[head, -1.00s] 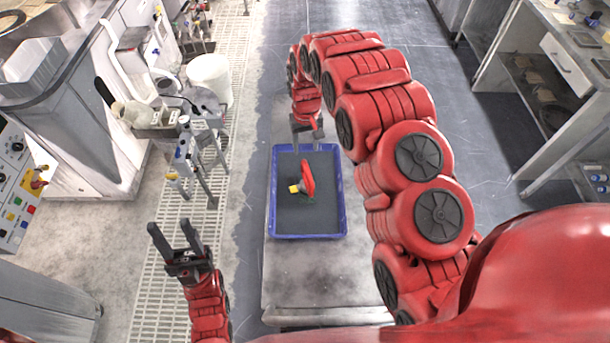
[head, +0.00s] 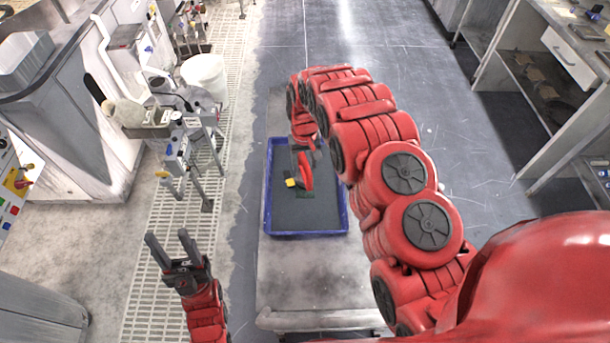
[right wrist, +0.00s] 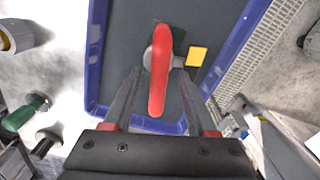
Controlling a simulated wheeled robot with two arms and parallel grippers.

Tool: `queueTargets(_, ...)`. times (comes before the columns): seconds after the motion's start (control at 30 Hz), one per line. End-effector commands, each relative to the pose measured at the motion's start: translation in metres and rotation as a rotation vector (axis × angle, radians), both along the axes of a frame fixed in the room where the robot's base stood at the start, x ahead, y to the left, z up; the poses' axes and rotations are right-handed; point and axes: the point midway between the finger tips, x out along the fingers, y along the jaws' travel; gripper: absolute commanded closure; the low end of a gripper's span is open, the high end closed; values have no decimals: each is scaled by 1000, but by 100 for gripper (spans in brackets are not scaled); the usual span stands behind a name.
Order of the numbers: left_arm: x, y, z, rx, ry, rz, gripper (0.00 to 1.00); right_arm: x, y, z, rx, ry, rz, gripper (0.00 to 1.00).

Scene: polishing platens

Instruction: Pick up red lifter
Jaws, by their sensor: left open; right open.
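The red lifter (head: 305,172) stands in the blue tray (head: 347,205). It has a curved red handle, a grey round part and a yellow piece at its side. In the right wrist view the lifter (right wrist: 160,75) shows between the two fingers of my right gripper (right wrist: 160,85). That gripper is open; I cannot tell whether a finger touches the handle. In the head view my right gripper (head: 303,158) is over the far part of the tray, partly hidden by my arm. My left gripper (head: 172,244) is open and empty, left of the tray.
The tray has a dark floor and rests on a grey table (head: 300,280). A white bucket (head: 205,75) and grey machine parts (head: 180,140) stand to the left. A shelved bench (head: 555,90) stands at the far right.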

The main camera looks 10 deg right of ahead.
Motion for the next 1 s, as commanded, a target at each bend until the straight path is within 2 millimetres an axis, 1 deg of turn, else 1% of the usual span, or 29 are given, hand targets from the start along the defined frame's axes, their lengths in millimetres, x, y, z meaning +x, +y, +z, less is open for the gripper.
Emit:
queueTargets(0.03,0,0,10,0,0,0,50,0,-1,-2,0,2,-1,43)
queueTargets(0.1,0,0,15,0,0,0,50,0,-2,-9,0,1,-1,43)
queueTargets(0.2,0,0,18,0,0,0,50,0,-2,-21,0,2,0,43)
queueTargets(0.3,0,0,21,0,0,0,50,1,-1,-27,1,0,0,43)
queueTargets(0.47,0,0,21,0,0,0,50,1,-1,-32,1,0,0,43)
queueTargets(0.63,0,0,21,0,0,0,50,1,-1,-32,1,0,0,43)
queueTargets(0.67,0,0,21,0,0,0,50,1,-1,-32,1,0,0,46)
queueTargets(0.7,0,0,21,0,0,0,50,1,-1,-32,1,0,0,53)
queueTargets(0.77,0,0,21,0,0,0,50,1,-1,-32,1,0,0,64)
queueTargets(0.8,0,0,21,0,0,0,50,1,-1,-32,1,0,0,71)
queueTargets(0.93,0,0,21,0,0,0,50,1,-1,-32,1,0,0,95)
queueTargets(0.97,0,0,21,0,0,0,50,1,-1,-32,1,0,0,100)
queueTargets(1.0,0,0,21,0,0,0,50,1,-1,-32,1,0,0,100)
